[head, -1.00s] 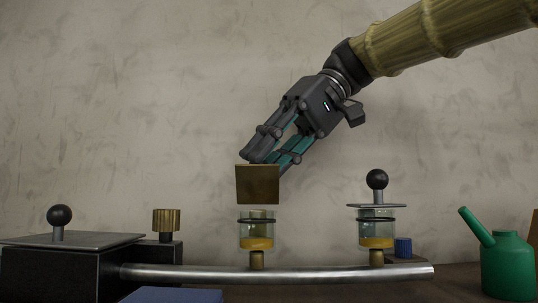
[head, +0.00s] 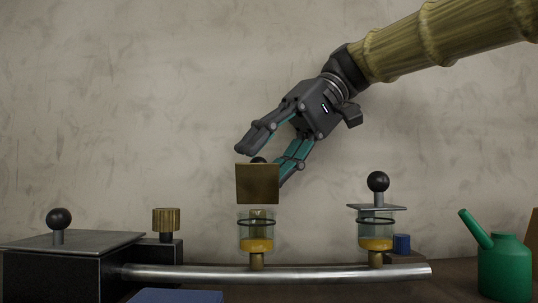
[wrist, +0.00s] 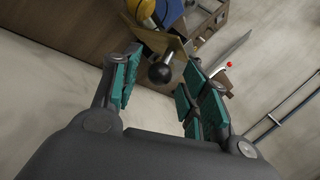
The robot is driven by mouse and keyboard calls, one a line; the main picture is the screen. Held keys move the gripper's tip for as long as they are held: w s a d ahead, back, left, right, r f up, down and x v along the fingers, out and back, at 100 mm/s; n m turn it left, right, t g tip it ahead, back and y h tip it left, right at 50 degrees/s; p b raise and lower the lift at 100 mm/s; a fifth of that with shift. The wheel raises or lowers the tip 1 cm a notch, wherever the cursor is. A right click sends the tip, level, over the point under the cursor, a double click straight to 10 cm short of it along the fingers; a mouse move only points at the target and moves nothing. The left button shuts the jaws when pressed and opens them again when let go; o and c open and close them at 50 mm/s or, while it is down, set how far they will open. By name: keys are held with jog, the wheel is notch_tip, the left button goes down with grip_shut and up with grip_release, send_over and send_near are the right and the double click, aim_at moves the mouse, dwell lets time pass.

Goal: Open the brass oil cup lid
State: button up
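The brass lid (head: 257,184) is a square plate standing on edge, its flat face toward the head camera, above the left glass oil cup (head: 257,230). The cup holds yellow oil. The lid's black ball knob (wrist: 160,72) shows clearly in the wrist view, with the brass plate (wrist: 172,46) beyond it. In the head view the knob is mostly hidden behind the plate's top edge. My gripper (head: 264,162) is open, its fingers spread on either side of the knob. In the wrist view clear gaps show between the knob and both fingers.
A second oil cup (head: 376,229) at right has a grey lid (head: 377,207) with a black knob. A steel pipe (head: 300,272) runs under both cups. A dark box (head: 60,272) stands left, a green oil can (head: 505,265) right. The space above is free.

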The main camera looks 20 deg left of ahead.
notch_tip(320, 180, up, 10)
dwell(0.8)
jog(key=shift+c, duration=0.2)
jog(key=shift+d+f, duration=0.1)
jog(key=shift+d, duration=0.05)
